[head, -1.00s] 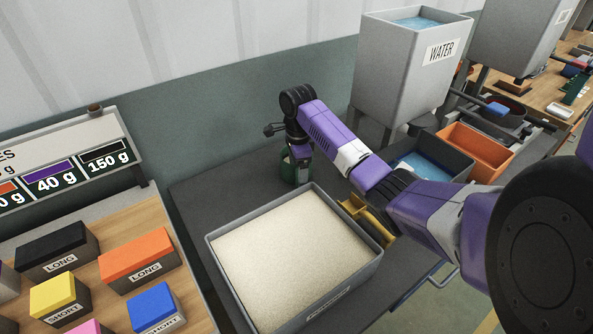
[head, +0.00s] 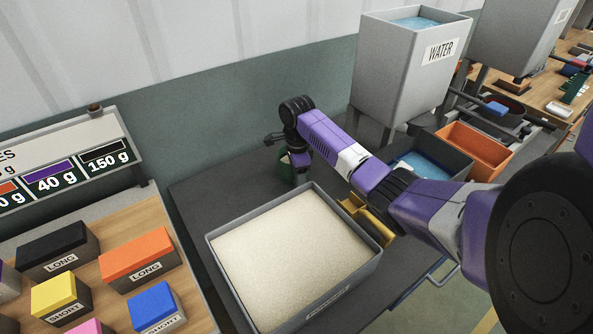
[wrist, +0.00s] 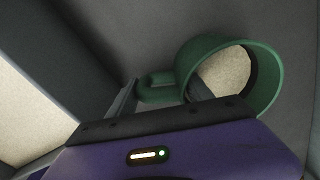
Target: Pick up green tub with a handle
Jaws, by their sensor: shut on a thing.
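The green tub with a handle (wrist: 262,95) is in the wrist view, with its round rim and its loop handle on the left. Pale material shows inside it. In the head view the green tub (head: 285,168) shows only in part behind my arm, just beyond the tray's back corner. My gripper (wrist: 165,95) is shut on the tub, one finger left of the handle and the other at the tub's mouth. The exact contact is partly hidden by the gripper body. In the head view my gripper (head: 299,160) points down beside the tub.
A grey tray of pale powder (head: 372,272) stands in front on the dark table (head: 205,195). A yellow object (head: 372,220) sits at its right side. A WATER hopper (head: 405,75), a blue-filled bin (head: 455,160) and an orange bin (head: 475,150) stand right. Coloured blocks (head: 65,250) lie left.

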